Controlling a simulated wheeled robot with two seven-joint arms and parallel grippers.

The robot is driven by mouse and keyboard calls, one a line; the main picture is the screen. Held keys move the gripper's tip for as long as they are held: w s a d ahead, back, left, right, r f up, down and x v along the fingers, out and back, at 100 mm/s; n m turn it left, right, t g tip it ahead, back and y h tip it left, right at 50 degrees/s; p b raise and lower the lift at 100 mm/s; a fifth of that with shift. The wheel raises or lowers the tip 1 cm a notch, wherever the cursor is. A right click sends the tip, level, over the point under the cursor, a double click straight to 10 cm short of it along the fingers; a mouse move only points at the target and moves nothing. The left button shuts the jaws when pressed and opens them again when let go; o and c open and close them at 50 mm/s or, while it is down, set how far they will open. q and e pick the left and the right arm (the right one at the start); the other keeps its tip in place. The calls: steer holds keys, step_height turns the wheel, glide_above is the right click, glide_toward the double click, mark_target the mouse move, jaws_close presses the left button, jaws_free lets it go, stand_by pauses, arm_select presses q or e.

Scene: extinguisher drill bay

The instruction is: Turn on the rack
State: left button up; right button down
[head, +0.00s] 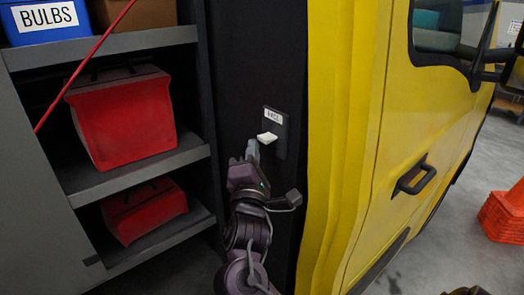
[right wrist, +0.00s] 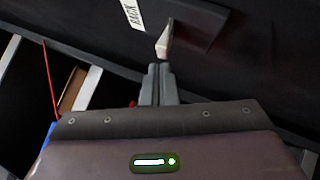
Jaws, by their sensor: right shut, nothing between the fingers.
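The rack switch is a pale lever (head: 267,137) sticking out of a dark plate (head: 281,122) on the black panel, under a small white label (head: 273,116). In the right wrist view the label (right wrist: 133,14) reads RACK, and the lever (right wrist: 165,40) stands just beyond my fingertips. My right gripper (head: 253,149) is shut and empty, with its tips just left of and slightly below the lever in the head view. In the right wrist view the shut fingers (right wrist: 158,72) point at the lever's end; I cannot tell whether they touch it.
Grey shelves (head: 125,41) at left hold red bags (head: 122,118) and a blue BULBS bin (head: 45,22). A red line (head: 85,63) slants across them. A yellow vehicle (head: 390,170) stands close on the right of the panel. Orange cones (head: 505,212) stand at far right.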

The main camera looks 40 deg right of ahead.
mark_target(270, 138)
steer(key=shift+s+d+r+b, duration=0.1)
steer(key=shift+d+r+b, duration=0.15)
steer(key=shift+d, duration=0.4)
steer(key=shift+d+r+b, duration=0.1)
steer(key=shift+d+r, duration=0.25)
steer(key=shift+d, duration=0.25)
